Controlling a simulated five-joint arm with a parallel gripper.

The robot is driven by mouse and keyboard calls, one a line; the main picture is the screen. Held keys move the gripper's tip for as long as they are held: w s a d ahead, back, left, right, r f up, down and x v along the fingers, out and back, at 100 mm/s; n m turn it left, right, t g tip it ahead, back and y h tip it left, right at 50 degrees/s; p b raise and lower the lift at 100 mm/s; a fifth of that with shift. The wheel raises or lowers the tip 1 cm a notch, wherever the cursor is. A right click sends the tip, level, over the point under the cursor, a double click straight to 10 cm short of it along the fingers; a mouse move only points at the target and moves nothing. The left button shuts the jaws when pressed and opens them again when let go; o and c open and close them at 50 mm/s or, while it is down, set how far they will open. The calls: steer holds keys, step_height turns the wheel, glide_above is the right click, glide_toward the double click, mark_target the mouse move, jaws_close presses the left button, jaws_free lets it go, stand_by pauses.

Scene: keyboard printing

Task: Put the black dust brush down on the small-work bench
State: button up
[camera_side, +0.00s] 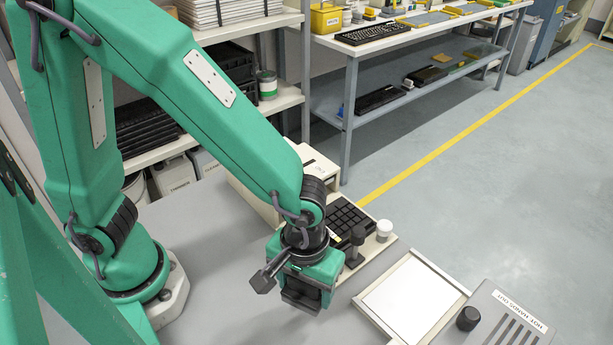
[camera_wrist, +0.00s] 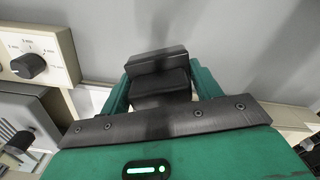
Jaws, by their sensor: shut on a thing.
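My gripper (camera_side: 308,287) is low over the right part of the grey bench top (camera_side: 215,250) in the side view, pointing down. It is shut on the black dust brush (camera_wrist: 158,78), which shows as a dark block between the green fingers in the wrist view. In the side view the brush (camera_side: 301,300) is a small dark shape at the underside of my gripper, mostly hidden by it. I cannot tell whether the brush touches the bench top or hangs just above it. No label marks the small-work bench.
A black key pad unit (camera_side: 346,218) with a white-lidded jar (camera_side: 384,230) stands behind my gripper. A white framed plate (camera_side: 412,296) and a grey slotted unit marked hot (camera_side: 495,320) are to the right. Bare bench top lies left of my gripper.

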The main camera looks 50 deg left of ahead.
mark_target(305, 301)
steer(key=shift+f, duration=0.75)
steer(key=shift+f, duration=0.1)
steer(key=shift+f, duration=1.7)
steer(key=shift+f, duration=0.15)
steer(key=o, duration=1.1)
steer(key=shift+r, duration=0.2)
steer(key=shift+r, duration=6)
steer(key=shift+a, duration=0.1)
